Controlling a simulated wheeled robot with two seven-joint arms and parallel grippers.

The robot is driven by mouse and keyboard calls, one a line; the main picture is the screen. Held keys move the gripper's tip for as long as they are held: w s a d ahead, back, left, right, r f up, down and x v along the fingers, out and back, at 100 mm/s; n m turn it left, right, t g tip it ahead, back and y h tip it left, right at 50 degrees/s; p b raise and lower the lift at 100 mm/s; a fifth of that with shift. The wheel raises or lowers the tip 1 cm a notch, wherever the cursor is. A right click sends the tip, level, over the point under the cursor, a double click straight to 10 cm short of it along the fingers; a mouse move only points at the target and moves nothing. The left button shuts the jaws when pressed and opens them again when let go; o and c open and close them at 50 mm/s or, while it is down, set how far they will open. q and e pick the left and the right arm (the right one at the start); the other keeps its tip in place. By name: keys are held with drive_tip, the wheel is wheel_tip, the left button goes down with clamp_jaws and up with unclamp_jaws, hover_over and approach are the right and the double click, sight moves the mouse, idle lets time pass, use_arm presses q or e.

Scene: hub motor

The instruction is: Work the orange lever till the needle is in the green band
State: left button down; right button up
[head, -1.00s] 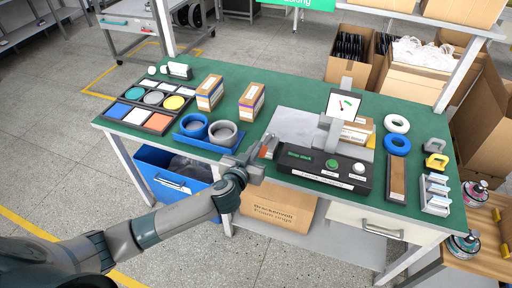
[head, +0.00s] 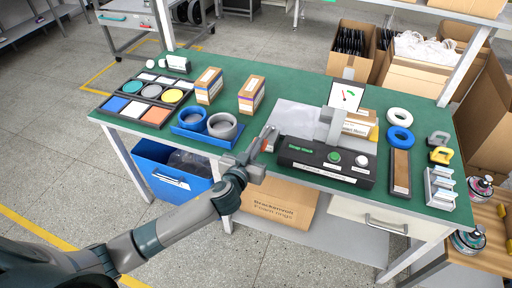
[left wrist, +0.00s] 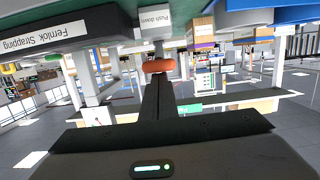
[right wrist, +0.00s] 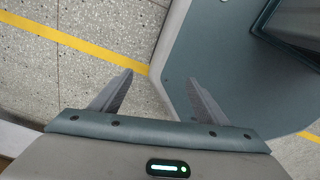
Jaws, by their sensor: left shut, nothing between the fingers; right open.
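The orange lever knob (left wrist: 158,66) is right at the tips of my left gripper (left wrist: 158,82) in the left wrist view, beside a "Push down" label (left wrist: 155,18). The closed fingers are empty and seem to touch the knob or nearly so. In the head view my left gripper (head: 262,142) is at the left end of the black console (head: 325,160), and the lever is mostly hidden there. The white gauge (head: 346,96) stands above the console. Its red needle seems left of the green band, but is small. My right gripper (right wrist: 158,95) is open and empty over the floor.
A blue tray with two rings (head: 209,126) lies left of my left gripper. Cartons (head: 252,94) stand behind. An open blue bin (head: 170,172) is below the table edge.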

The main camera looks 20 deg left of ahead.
wheel_tip(320, 180, down, 4)
drive_tip(key=w+b, duration=0.3)
drive_tip(key=b, duration=0.1)
use_arm(q)
drive_tip(key=f+t+b, duration=0.1)
drive_tip(key=b, duration=0.2)
drive_tip(key=s+f+t+b, duration=0.1)
drive_tip(key=f+b, duration=0.1)
drive_tip(key=b, duration=0.1)
drive_tip(key=f+t+b, duration=0.1)
drive_tip(key=b, duration=0.3)
drive_tip(key=shift+s+a+f, duration=0.2)
drive_tip(key=shift+a+f, duration=0.05)
drive_tip(key=shift+f, duration=0.05)
use_arm(e)
drive_tip(key=w+a+t, duration=0.2)
drive_tip(key=w+a, duration=0.1)
drive_tip(key=w, duration=0.6)
drive_tip(key=w+a+r+t+y, duration=0.1)
drive_tip(key=w+a+t, duration=0.2)
drive_tip(key=w, duration=0.6)
drive_tip(key=shift+w+a, duration=0.4)
drive_tip(key=shift+a, duration=0.25)
use_arm(q)
drive_tip(key=shift+r, duration=0.1)
use_arm(e)
drive_tip(key=shift+r+y, duration=0.2)
drive_tip(key=shift+y, duration=0.1)
